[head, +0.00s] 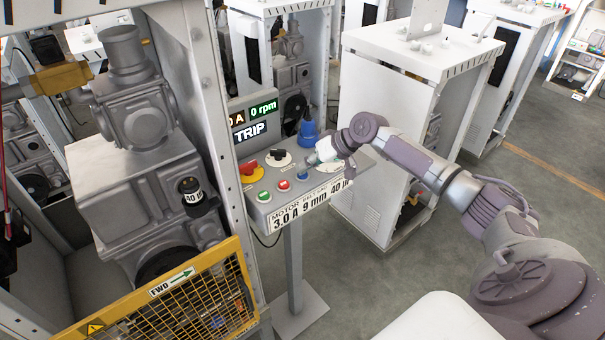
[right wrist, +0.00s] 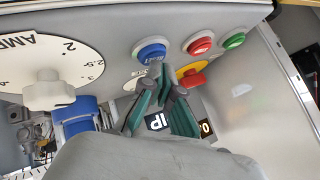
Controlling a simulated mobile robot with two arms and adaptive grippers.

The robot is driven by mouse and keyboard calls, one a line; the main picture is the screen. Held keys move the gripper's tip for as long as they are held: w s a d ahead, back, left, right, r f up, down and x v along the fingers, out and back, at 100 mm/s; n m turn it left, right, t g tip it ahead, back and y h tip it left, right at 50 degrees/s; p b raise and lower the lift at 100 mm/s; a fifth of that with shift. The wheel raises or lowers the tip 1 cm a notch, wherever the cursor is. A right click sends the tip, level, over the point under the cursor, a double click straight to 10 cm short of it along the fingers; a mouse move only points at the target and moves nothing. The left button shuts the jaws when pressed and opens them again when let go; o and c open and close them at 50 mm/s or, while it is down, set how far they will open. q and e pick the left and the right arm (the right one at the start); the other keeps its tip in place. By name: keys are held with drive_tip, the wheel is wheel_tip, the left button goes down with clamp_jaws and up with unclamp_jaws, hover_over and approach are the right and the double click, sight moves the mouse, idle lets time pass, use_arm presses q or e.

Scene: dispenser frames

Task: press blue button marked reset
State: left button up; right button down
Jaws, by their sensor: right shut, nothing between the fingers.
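The blue button (right wrist: 150,52) sits on the grey control panel (right wrist: 112,40), beside the red button (right wrist: 200,43) and the green button (right wrist: 234,40) in the right wrist view. White lettering shows on it but is partly covered. My right gripper (right wrist: 156,70) is shut and empty, its fingertips at the blue button's edge; I cannot tell if they touch. In the head view the right gripper (head: 314,159) is over the panel, close to the blue button (head: 302,176). My left gripper is not in view.
A red knob on a yellow plate (head: 250,170), a black knob (head: 278,157) and a blue plug (head: 308,134) stand behind the buttons. A display reading TRIP (head: 252,128) is at the back. A yellow mesh guard (head: 175,300) is at left, and a white cabinet (head: 385,110) at right.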

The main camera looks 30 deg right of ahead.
sight(305, 174)
drive_tip(key=shift+f, duration=0.35)
idle(0.5)
drive_tip(key=shift+r+p, duration=0.7)
drive_tip(key=shift+r, duration=0.2)
drive_tip(key=shift+r, duration=0.1)
wheel_tip(305, 174, up, 5)
drive_tip(key=p, duration=0.4)
idle(0.6)
